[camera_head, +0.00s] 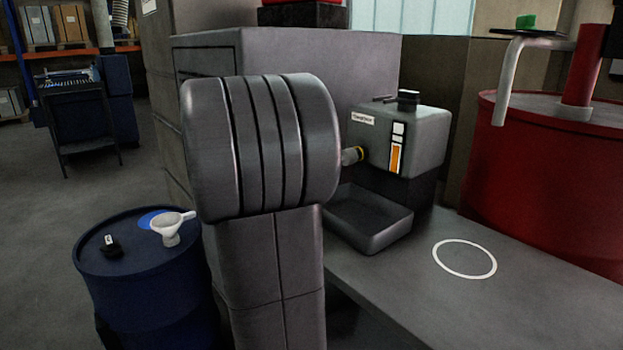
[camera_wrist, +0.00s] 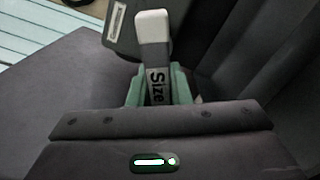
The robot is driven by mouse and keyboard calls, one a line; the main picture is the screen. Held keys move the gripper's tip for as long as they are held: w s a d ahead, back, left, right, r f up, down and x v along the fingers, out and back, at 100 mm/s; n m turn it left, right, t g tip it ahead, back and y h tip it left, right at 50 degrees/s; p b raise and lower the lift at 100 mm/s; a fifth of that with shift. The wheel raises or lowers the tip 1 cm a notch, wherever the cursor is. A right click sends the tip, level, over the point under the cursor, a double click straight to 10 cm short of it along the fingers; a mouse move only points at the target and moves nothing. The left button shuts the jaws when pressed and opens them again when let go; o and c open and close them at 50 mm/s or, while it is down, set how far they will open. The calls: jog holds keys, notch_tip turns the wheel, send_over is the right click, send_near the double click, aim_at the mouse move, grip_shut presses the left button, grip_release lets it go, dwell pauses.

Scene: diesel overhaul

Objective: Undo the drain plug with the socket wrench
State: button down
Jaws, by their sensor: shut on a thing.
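In the wrist view my gripper (camera_wrist: 158,90) is shut on a grey tool with a pale end and the printed word "Size", which I take to be the socket wrench (camera_wrist: 154,50). Its far end is not clearly seen. In the head view my own arm hides the gripper and wrench. A grey tank (camera_head: 422,130) with an orange level gauge stands on the bench. A short stub with a yellow ring (camera_head: 353,155) sticks out at its left side, partly behind my arm; I cannot tell whether it is the drain plug. The wrench's contact with any plug is not visible.
An open grey drain pan (camera_head: 385,240) sits below the tank's left side. A white ring (camera_head: 465,259) marks clear bench top. A blue drum (camera_head: 140,262) at left carries a white funnel (camera_head: 171,228) and a small black item. A red drum (camera_head: 530,190) stands at right.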

jog(key=shift+f+m+b, duration=0.2)
jog(key=shift+m+b, duration=1.9)
jog(key=shift+b, duration=1.35)
jog(key=shift+r+m+b, duration=0.2)
jog(key=shift+m+b, duration=0.2)
jog(key=shift+m, duration=0.3)
